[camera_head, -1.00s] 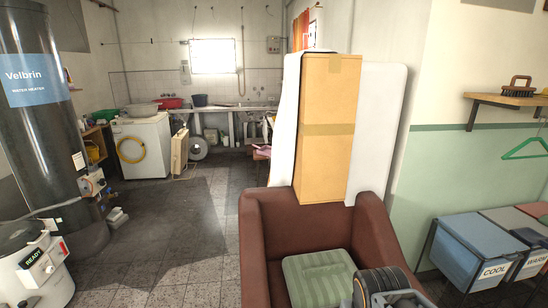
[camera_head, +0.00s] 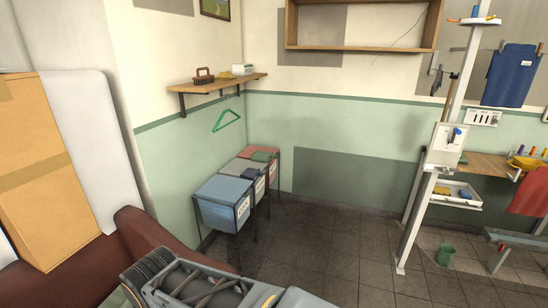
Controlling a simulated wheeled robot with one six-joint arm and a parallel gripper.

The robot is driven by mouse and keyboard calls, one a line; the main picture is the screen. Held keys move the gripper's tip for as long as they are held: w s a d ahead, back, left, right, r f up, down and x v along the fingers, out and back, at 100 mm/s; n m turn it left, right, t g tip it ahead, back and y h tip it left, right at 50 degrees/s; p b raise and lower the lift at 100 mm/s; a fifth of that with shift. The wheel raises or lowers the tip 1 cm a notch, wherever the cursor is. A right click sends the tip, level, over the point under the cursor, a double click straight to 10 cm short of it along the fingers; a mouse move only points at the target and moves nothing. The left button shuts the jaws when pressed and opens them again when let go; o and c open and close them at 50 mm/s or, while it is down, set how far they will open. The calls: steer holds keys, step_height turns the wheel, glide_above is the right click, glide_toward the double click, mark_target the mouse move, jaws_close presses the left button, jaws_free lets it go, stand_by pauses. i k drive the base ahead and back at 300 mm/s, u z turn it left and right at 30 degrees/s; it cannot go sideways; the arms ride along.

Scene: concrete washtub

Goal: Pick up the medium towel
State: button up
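I cannot make out which cloth is the medium towel. A red cloth (camera_head: 528,192) hangs at the right edge, below a small wooden shelf. A blue cloth (camera_head: 508,76) hangs on the wall above it. A part of my own arm shows at the bottom, but my gripper's fingers are not in view.
A brown armchair (camera_head: 150,235) with a tall cardboard box (camera_head: 40,170) stands close at the left. Bins (camera_head: 222,205) line the green wall under a wooden shelf (camera_head: 215,86). A white post (camera_head: 437,150) and green bucket (camera_head: 445,254) stand right. Floor between is clear.

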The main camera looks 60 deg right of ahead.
mark_target(264, 156)
steer(key=z, duration=2.15)
steer(key=i, duration=1)
steer(key=z, duration=0.45)
steer(key=i, duration=1.75)
steer(key=u, duration=1.05)
steer(key=i, duration=0.95)
steer(key=u, duration=0.55)
